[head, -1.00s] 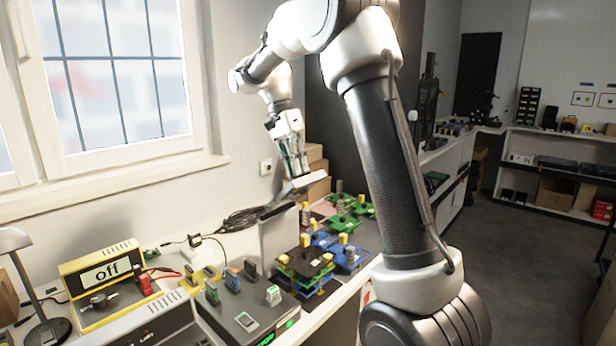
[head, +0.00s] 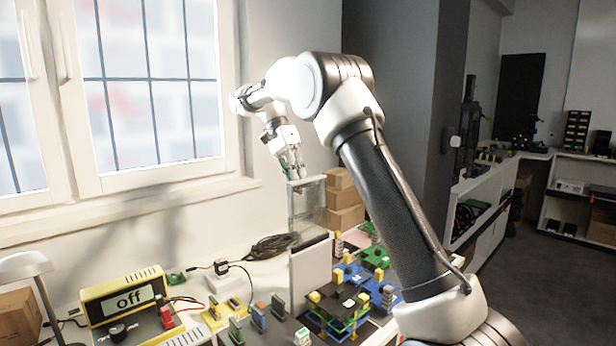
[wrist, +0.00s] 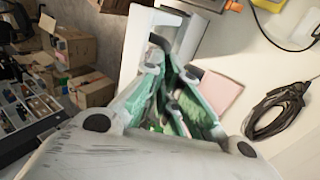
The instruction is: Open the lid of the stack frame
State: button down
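The lid (head: 311,181) appears as a pale, bar-topped panel, standing raised at the back of the bench in the head view. The body of the stack frame is not clearly distinguishable. My gripper (head: 293,173) is at the lid's upper left edge and points downward. In the wrist view my gripper (wrist: 176,62) shows green-lined fingers converging near a grey-white panel (wrist: 187,38), apparently the lid. Their tips look slightly apart, but whether they clasp its edge is unclear.
A grey upright panel (head: 311,272) stands in front of the lid. Stacked circuit boards (head: 338,305) are to its right, a black cable coil (head: 272,246) to its left. Cardboard boxes (head: 345,202) are behind. A yellow meter reading "off" (head: 128,298) stands at left.

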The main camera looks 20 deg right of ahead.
jog(key=shift+w+a+f+g, duration=0.15)
jog(key=shift+w+f+g, duration=0.1)
jog(key=shift+f, duration=0.4)
jog(key=shift+w+a+f+g, duration=0.15)
jog(key=shift+f+g, duration=0.1)
jog(key=shift+f, duration=0.4)
jog(key=c, duration=1.1)
grip_release()
jog(key=shift+d, duration=0.15)
